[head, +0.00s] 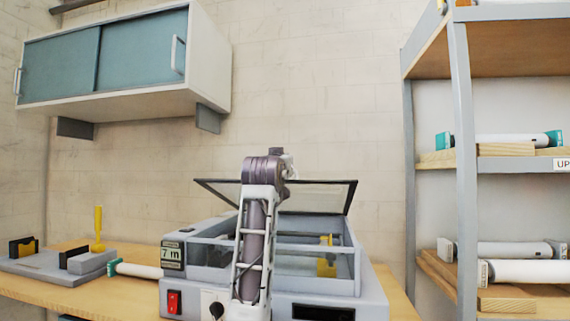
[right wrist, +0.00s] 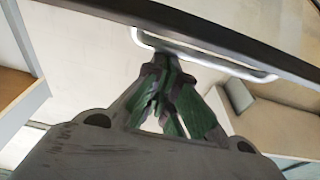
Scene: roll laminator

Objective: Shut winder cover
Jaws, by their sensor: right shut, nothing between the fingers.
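The winder cover (head: 322,196) is a dark-framed, see-through panel, raised and tilted above the grey machine (head: 372,292). The machine's open-topped bay shows below it. My right arm stands in front and hides part of the cover and bay; its gripper is hidden in the head view. In the right wrist view my right gripper (right wrist: 166,62) has its green fingers shut with nothing between them. Its fingertips overlap a pale handle (right wrist: 222,67) below a dark bar (right wrist: 240,36), seemingly the cover's edge. I cannot tell whether they touch. My left gripper is out of view.
A wall cabinet (head: 150,97) hangs at upper left. A shelf rack (head: 462,160) holding rolls stands close on the right. A grey block stand (head: 60,266) and a white roll (head: 138,270) lie on the wooden table (head: 130,293) left of the machine.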

